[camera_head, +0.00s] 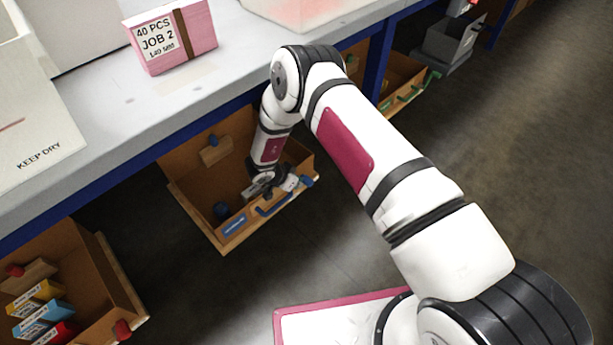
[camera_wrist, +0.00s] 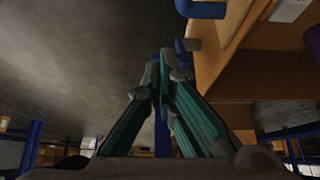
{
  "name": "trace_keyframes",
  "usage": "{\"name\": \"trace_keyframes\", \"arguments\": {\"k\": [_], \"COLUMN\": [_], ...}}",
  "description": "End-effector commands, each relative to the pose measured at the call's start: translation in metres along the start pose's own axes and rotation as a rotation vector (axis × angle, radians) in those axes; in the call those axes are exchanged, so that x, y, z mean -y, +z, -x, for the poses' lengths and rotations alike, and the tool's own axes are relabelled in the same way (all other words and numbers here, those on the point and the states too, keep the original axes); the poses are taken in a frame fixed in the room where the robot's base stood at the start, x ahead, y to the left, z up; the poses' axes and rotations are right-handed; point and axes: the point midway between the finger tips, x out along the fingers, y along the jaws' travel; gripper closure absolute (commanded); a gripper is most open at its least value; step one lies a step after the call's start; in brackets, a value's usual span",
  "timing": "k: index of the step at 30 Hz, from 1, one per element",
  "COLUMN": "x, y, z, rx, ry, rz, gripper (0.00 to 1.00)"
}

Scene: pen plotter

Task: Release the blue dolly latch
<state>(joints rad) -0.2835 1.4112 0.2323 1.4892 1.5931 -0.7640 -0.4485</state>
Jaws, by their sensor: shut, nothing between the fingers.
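The blue dolly is a brown open-topped box (camera_head: 183,195) low under the bench, with a blue label (camera_head: 235,225) and a blue handle (camera_head: 273,205) on its front. A small blue part, which looks like the latch (camera_head: 307,181), sits at its right front corner. In the wrist view the blue handle (camera_wrist: 200,9) is at the top, and the small blue part (camera_wrist: 181,47) shows just behind my fingertips. My gripper (camera_head: 284,184) is shut and empty, low at the box's front right. In the wrist view its fingertips (camera_wrist: 160,58) meet close beside the latch; contact cannot be told.
The grey bench top (camera_head: 120,105) with a blue edge lies above the box. It carries a pink carton (camera_head: 185,55). A red-marked dolly (camera_head: 85,270) stands lower left, and a green-marked one (camera_head: 400,75) stands beyond. The floor (camera_head: 480,150) at the right is clear.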

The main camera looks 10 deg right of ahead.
Motion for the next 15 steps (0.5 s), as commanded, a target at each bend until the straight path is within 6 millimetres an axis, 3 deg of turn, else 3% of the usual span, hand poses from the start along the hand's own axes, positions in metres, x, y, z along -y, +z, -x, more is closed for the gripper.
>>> {"name": "trace_keyframes", "arguments": {"k": [6,15], "x": [0.001,0.001], "y": [0.034,0.051], "z": [0.023,0.035], "rx": [-0.002,-0.004], "ry": [-0.002,0.000], "rz": [0.000,-0.004], "gripper": [1.00,1.00]}}
